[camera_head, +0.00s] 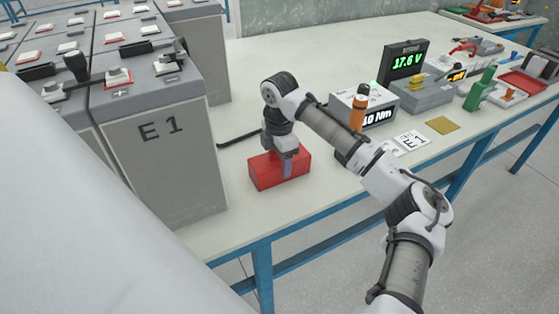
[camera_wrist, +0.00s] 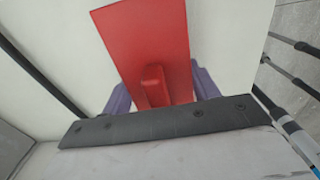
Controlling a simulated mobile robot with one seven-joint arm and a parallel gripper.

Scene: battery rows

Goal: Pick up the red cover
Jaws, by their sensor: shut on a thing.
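The red cover (camera_head: 265,176) is a red box shape at the near left part of the white table, beside the battery marked E1. My gripper (camera_head: 288,165) is over it, pointing down. In the wrist view the red cover (camera_wrist: 145,35) shows as a flat red top with a raised red grip in the middle. The two purple fingers of my gripper (camera_wrist: 156,92) stand on either side of that grip and are shut on it. The cover looks to be at the table surface; I cannot tell whether there is a gap under it.
The tall grey battery E1 (camera_head: 165,150) stands close on the left. A black cable (camera_head: 240,136) runs behind the cover. The front table edge is near.

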